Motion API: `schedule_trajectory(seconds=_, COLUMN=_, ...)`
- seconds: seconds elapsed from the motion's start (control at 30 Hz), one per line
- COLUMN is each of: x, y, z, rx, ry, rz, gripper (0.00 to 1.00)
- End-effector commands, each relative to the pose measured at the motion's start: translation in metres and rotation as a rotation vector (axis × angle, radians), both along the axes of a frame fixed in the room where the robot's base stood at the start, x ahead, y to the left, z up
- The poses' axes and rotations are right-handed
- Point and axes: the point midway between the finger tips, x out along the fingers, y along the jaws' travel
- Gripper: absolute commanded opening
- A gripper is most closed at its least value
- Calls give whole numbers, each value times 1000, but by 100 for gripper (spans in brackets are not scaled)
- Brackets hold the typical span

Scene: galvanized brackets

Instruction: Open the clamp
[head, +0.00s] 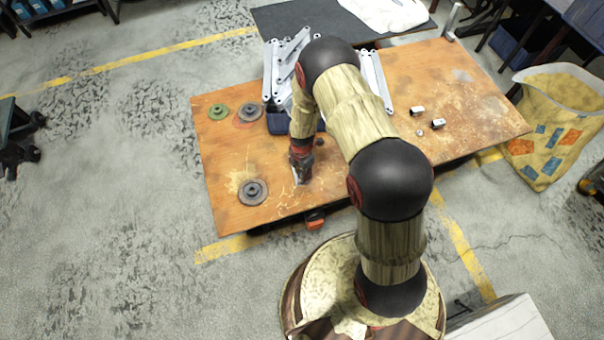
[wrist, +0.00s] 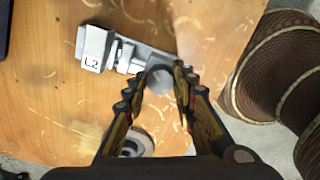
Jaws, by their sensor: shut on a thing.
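In the wrist view a light grey metal clamp with a white block marked "L2" (wrist: 97,50) lies on the orange-brown wooden table top. Its grey body runs right from the block toward my fingers. My gripper (wrist: 164,72) is shut on a rounded grey end of the clamp (wrist: 160,80), which shows between the fingertips. In the head view my gripper (head: 301,176) points down at the front left part of the table. There my gripper and arm mostly hide the clamp, and its lever position cannot be made out.
The wooden table (head: 225,165) carries a dark round disc (head: 253,191), a green disc (head: 218,111), another disc (head: 248,113), grey brackets (head: 288,62) at the back and small metal pieces (head: 417,111) at right. A yellow sack (head: 550,130) stands right.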

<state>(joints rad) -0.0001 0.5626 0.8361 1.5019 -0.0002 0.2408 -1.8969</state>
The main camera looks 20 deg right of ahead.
Motion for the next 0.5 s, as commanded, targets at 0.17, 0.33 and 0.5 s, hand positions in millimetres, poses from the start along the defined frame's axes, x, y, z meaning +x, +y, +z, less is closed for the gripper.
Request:
schedule_trajectory(seconds=0.17, x=-1, y=0, z=0, rx=0, ry=2, rz=223, gripper=1)
schedule_trajectory(seconds=0.33, x=-1, y=0, z=0, rx=0, ry=2, rz=439, gripper=1)
schedule_trajectory(seconds=0.5, x=-1, y=0, z=0, rx=0, ry=2, rz=642, gripper=1)
